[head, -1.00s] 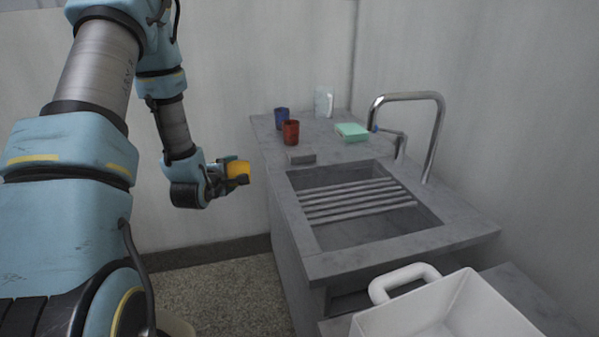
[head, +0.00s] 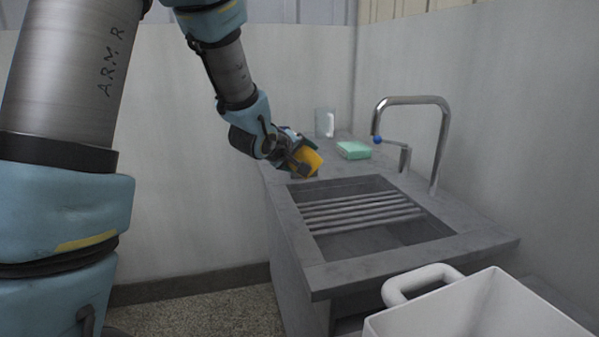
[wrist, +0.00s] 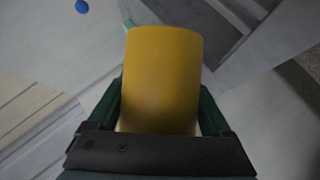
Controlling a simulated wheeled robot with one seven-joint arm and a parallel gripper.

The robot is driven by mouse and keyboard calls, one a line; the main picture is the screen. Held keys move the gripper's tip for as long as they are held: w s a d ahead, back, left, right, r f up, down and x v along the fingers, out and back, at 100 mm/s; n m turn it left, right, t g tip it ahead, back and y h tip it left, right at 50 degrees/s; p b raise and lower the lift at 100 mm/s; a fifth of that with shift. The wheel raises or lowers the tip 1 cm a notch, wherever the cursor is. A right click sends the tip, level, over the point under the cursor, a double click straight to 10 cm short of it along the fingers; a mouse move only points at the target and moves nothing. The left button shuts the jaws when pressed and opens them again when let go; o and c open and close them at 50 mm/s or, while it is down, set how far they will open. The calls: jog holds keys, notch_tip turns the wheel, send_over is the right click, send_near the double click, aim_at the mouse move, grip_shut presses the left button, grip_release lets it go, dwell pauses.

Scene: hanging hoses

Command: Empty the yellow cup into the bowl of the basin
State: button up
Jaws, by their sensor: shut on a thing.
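My gripper (head: 302,166) is shut on the yellow cup (head: 308,160) and holds it tilted near the back left corner of the basin (head: 320,259). In the wrist view the yellow cup (wrist: 163,80) sits between the two green fingers of my gripper (wrist: 162,105). The inside of the cup is hidden in both views. The bowl of the basin (head: 365,242) lies to the right of and nearer than the cup, with several grey bars (head: 355,212) across its far part.
A chrome tap (head: 440,150) with a blue-tipped lever (head: 377,139) stands at the right. A green sponge-like block (head: 353,150) and a clear container (head: 324,122) stand on the back counter. A white handled tub (head: 480,310) is at the front right. The bowl's near part is free of bars.

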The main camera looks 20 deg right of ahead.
jog(key=shift+s+d+r+m+t+y, duration=0.1)
jog(key=shift+d+r+m+t+y, duration=0.05)
jog(key=shift+r+m+t+y, duration=0.15)
jog(key=shift+s+d+r+m+t+y, duration=0.1)
jog(key=shift+r+m+t+y, duration=0.1)
jog(key=shift+r+m, duration=0.15)
jog(key=shift+d+r+m+y+p, duration=0.1)
jog(key=shift+r+m+y+p, duration=0.2)
jog(key=shift+r+p, duration=0.4)
jog(key=shift+s+d+r+m+t+p, duration=0.2)
jog(key=shift+m+t+p, duration=0.2)
jog(key=shift+p, duration=0.15)
jog(key=r+m+t+y+p, duration=0.1)
jog(key=p, duration=0.3)
jog(key=s+d+r+m+t+y+p, duration=0.1)
jog(key=p, duration=0.3)
jog(key=shift+m+p, duration=0.35)
jog(key=shift+p, duration=0.05)
jog(key=shift+d+r+m+y+p, duration=0.15)
jog(key=shift+m+y+p, duration=0.15)
jog(key=shift+p, duration=0.3)
jog(key=shift+t, duration=0.3)
